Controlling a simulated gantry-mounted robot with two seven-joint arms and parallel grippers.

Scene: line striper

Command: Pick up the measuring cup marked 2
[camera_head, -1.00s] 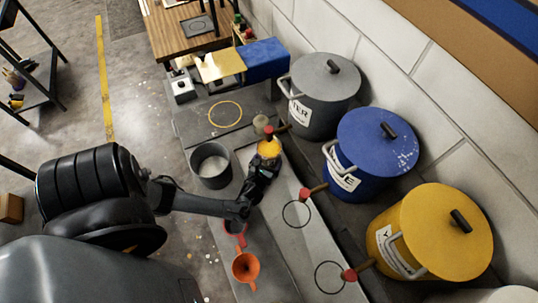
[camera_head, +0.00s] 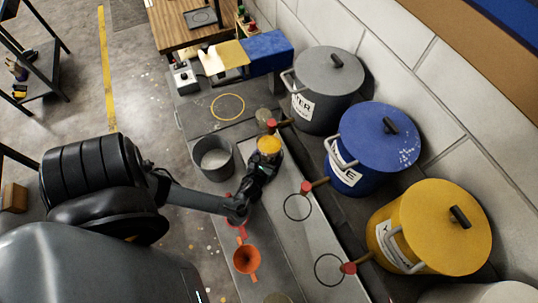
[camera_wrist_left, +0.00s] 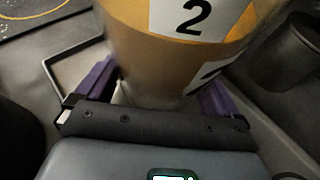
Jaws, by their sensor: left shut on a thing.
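The measuring cup marked 2 is a yellow-orange cup (camera_head: 269,145) below the red-tipped tap of the grey drum. In the left wrist view the cup (camera_wrist_left: 170,45) fills the upper middle, with a black 2 on a white label. My left gripper (camera_head: 264,162) is shut on it, with purple fingers (camera_wrist_left: 155,90) on either side of its lower part. I cannot tell whether the cup is clear of the surface. My right gripper is not in view.
A grey bucket (camera_head: 213,158) stands just left of the held cup. A grey drum (camera_head: 325,90), a blue drum (camera_head: 375,150) and a yellow drum (camera_head: 430,230) line the wall, their taps reaching over the bench. A yellow ring (camera_head: 228,107) marks clear bench beyond the bucket.

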